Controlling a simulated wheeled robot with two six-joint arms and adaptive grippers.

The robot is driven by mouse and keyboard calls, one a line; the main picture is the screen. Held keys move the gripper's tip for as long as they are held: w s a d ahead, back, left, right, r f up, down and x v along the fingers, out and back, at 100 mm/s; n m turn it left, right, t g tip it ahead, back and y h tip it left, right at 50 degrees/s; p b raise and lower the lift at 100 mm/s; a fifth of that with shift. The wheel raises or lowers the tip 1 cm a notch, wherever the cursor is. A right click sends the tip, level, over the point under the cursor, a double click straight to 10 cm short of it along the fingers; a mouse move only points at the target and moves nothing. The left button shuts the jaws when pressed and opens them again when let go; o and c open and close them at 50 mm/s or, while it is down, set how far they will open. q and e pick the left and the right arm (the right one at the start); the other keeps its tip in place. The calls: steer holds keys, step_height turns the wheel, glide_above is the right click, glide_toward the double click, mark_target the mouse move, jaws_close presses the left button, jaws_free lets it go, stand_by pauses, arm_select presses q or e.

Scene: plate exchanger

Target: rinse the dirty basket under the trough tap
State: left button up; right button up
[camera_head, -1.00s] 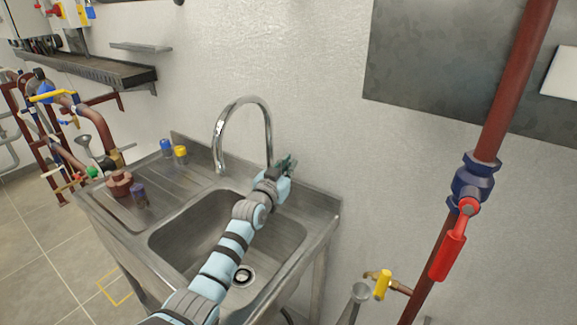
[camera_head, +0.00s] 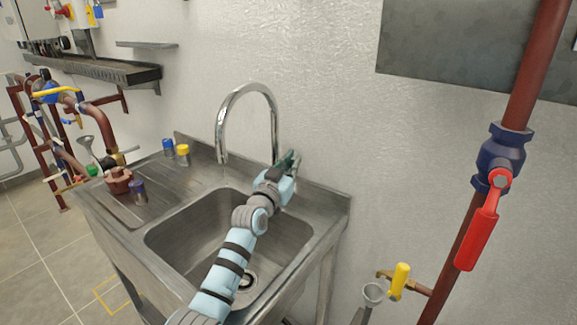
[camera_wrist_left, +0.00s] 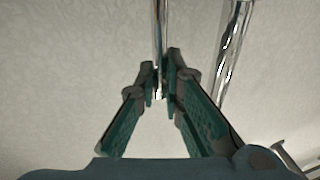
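The steel trough (camera_head: 205,232) has a tall curved chrome tap (camera_head: 246,86) at its back. My left gripper (camera_head: 293,162) is at the right of the tap's foot, above the trough's back edge. In the left wrist view its green-lined fingers (camera_wrist_left: 161,80) come close together around a thin upright chrome rod (camera_wrist_left: 160,35), with little gap at the tips. A thicker chrome pipe (camera_wrist_left: 232,50) stands to the right. No water shows below the spout. A red-brown lidded-looking piece (camera_head: 118,181) on the drainboard may be the dirty basket; I cannot tell. My right gripper is out of view.
A dark purple piece (camera_head: 138,191), a blue-capped piece (camera_head: 168,147) and a yellow-capped piece (camera_head: 183,153) stand on the drainboard (camera_head: 160,190). A brown pipe with a red-handled valve (camera_head: 480,232) and a yellow-handled cock (camera_head: 399,282) are at the right.

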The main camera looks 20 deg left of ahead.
arm_select(q)
steer(key=o, duration=0.4)
steer(key=shift+o, duration=0.2)
steer(key=shift+r, duration=0.1)
step_height(320, 180, up, 10)
steer(key=shift+f, duration=0.1)
